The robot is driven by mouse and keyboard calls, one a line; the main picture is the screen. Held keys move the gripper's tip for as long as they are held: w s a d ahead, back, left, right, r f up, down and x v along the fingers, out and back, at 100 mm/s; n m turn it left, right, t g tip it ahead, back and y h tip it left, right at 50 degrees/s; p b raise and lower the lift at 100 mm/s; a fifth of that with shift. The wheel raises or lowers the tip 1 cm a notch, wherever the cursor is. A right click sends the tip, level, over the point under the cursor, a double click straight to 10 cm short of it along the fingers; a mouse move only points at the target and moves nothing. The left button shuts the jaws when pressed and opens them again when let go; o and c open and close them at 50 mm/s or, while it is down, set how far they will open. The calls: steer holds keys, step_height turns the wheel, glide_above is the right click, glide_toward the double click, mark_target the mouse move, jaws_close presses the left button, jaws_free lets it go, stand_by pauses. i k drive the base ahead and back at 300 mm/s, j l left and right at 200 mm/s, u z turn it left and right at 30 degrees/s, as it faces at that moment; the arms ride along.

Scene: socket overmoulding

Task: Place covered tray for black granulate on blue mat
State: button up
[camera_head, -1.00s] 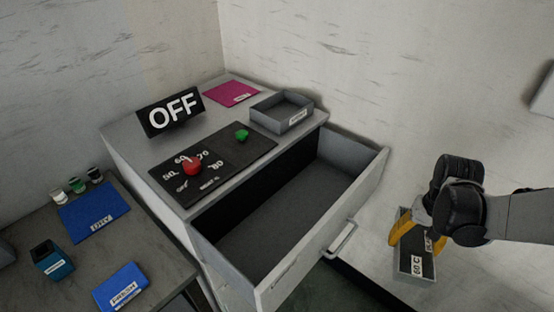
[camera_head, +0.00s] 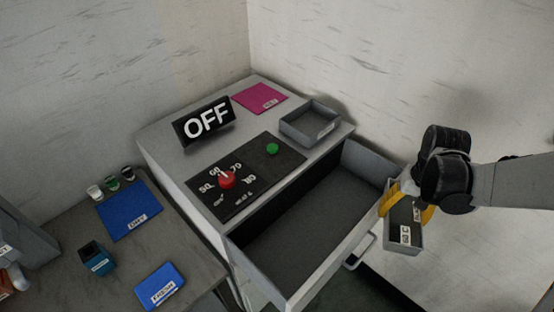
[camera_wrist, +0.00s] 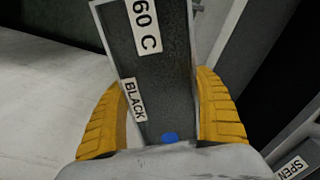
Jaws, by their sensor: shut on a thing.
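The tray for black granulate (camera_head: 416,238) is a long dark grey box with "60 C" and "BLACK" labels. My gripper (camera_head: 408,208) is shut on it, with the yellow fingers on its two long sides. It hangs right of the open drawer. In the wrist view the tray (camera_wrist: 165,50) lies between both fingers, with a small blue spot near my palm; I cannot clearly tell the cover from the tray. A flat blue mat (camera_head: 125,208) with a white label lies on the side table at left. A smaller blue labelled piece (camera_head: 158,282) lies nearer the front.
The drawer (camera_head: 315,225) stands open and looks empty. On the cabinet are an OFF sign (camera_head: 208,122), a red knob (camera_head: 227,180), a green button (camera_head: 272,148), an open grey tray (camera_head: 310,130) and a magenta mat (camera_head: 258,97). Several small cups and a teal container (camera_head: 97,260) stand around the blue mat.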

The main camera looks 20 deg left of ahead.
mark_target(134, 216)
steer(key=k+j+u, duration=0.1)
steer(key=u, duration=0.3)
steer(key=k+j+u, duration=0.15)
steer(key=u, duration=0.2)
steer(key=k+j+u, duration=0.25)
steer(key=u, duration=0.15)
steer(key=i+j+u, duration=0.25)
steer(key=i, duration=0.25)
steer(key=i+j+z, duration=0.1)
steer(key=i+j, duration=0.45)
